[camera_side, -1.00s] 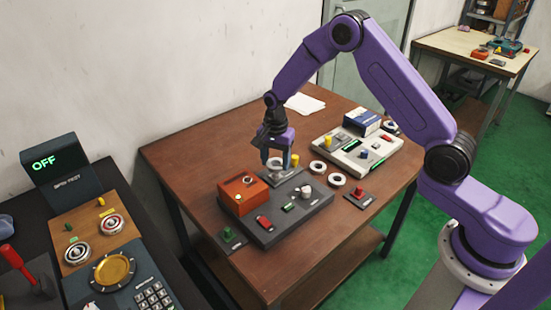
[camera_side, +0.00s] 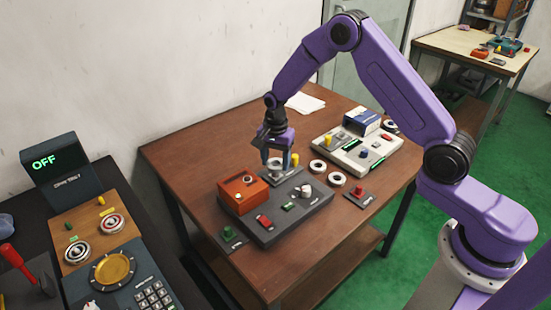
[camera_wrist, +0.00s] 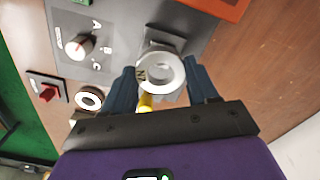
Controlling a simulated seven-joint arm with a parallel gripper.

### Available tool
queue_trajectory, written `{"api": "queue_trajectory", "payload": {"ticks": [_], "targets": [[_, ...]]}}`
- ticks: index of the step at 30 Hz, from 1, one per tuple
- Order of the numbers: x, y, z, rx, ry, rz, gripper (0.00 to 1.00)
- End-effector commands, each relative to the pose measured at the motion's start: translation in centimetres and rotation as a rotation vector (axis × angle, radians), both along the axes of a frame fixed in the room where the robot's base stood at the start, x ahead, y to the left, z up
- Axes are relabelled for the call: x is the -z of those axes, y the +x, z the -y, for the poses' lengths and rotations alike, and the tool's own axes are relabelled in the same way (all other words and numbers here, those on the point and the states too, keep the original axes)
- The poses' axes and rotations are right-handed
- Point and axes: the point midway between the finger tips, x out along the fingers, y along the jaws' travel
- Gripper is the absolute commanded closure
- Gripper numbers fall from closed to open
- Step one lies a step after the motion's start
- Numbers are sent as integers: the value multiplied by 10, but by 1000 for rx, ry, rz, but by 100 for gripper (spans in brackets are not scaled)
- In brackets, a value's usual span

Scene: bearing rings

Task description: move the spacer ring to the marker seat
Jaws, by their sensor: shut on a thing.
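A pale ring with dark lettering on its rim (camera_wrist: 160,73) lies between the fingertips of my gripper (camera_wrist: 162,84) in the wrist view. The fingers are shut on its sides. In the side view my gripper (camera_side: 277,163) points down at the back edge of the dark grey panel (camera_side: 290,218), with the ring low between its fingers. A grey square plate (camera_wrist: 164,38) shows partly behind the ring in the wrist view. I cannot tell whether the ring touches it. A yellow post (camera_side: 295,159) stands close beside the gripper. I see no readable label naming the marker seat.
An orange box (camera_side: 243,192) stands left of the gripper on the panel. Two pale rings (camera_side: 317,167) (camera_side: 337,180) lie to the right. A light panel (camera_side: 357,150) with a blue box (camera_side: 361,122) is behind them.

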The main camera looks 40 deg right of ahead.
Motion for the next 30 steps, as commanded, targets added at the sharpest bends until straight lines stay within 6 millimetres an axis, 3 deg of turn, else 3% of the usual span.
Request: {"api": "queue_trajectory", "payload": {"ticks": [18, 30], "targets": [[15, 0, 0, 0, 0, 1, 80], [15, 0, -1, -1, 0, 1, 80]]}}
